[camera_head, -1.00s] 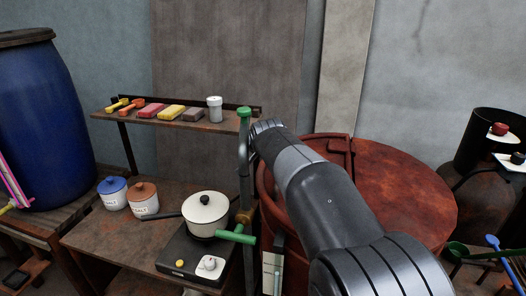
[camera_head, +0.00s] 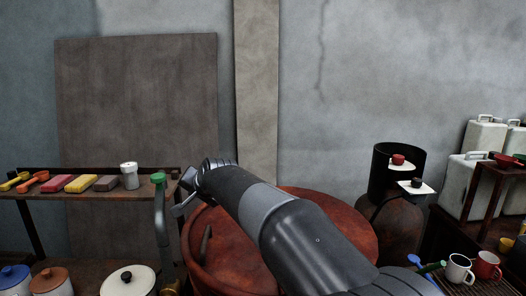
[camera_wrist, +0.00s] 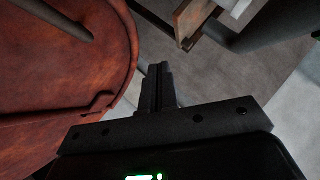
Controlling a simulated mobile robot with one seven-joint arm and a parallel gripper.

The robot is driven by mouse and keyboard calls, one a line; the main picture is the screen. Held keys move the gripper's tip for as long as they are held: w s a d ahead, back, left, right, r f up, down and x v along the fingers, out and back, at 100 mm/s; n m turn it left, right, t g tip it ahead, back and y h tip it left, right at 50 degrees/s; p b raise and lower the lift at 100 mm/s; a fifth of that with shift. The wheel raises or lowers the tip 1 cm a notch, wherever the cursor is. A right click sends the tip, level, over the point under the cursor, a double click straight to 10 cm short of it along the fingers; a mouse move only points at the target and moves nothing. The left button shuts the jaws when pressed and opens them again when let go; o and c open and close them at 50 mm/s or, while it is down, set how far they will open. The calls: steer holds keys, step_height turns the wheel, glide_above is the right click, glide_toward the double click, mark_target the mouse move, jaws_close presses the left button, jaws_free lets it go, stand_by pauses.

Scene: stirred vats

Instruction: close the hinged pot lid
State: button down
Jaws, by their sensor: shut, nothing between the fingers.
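A large rust-red vat (camera_head: 192,262) stands in the middle of the head view, with a broad flat red top (camera_head: 345,225). A dark upright bar (camera_head: 206,244) shows at its left part. In the wrist view the red round surface (camera_wrist: 35,75) fills the left, with a raised strip across it and a grey bar over it. My arm covers much of the top, so I cannot tell how far the lid is down. My gripper (camera_head: 180,208) is shut and empty at the vat's left back; its fingers (camera_wrist: 159,72) appear just outside the curved rim.
A green-capped pipe (camera_head: 160,220) stands close left of the vat. A shelf (camera_head: 60,207) holds sponges and a white shaker (camera_head: 129,176). A white lidded pot (camera_head: 127,282) is below. A black cylinder (camera_head: 385,165) and mugs (camera_head: 458,269) are at right.

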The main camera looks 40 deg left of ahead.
steer(key=w+d+r+m+g+y, duration=0.2)
steer(key=w+d+r+m+y, duration=0.1)
steer(key=w+d+r, duration=0.9)
steer(key=shift+w+d+m+y, duration=0.4)
steer(key=shift+w+d+y, duration=0.3)
steer(key=shift+y, duration=0.2)
steer(key=s+d+f+t+h, duration=0.1)
steer(key=d+f+t+h, duration=0.3)
steer(key=d, duration=1.5)
steer(key=s+d+f+t+h, duration=0.1)
steer(key=d+f+h, duration=0.4)
steer(key=d, duration=1.5)
steer(key=s+d+f+h, duration=0.2)
steer(key=s+d+f, duration=0.2)
steer(key=d, duration=0.4)
steer(key=s+d+f+m+h, duration=0.1)
steer(key=s+d+f+h, duration=0.1)
steer(key=s+d+f, duration=0.2)
steer(key=s+d+f+m+h, duration=0.1)
steer(key=s+d+f, duration=0.3)
steer(key=d, duration=0.9)
steer(key=s+h, duration=0.1)
steer(key=s, duration=0.2)
steer(key=shift+h, duration=0.4)
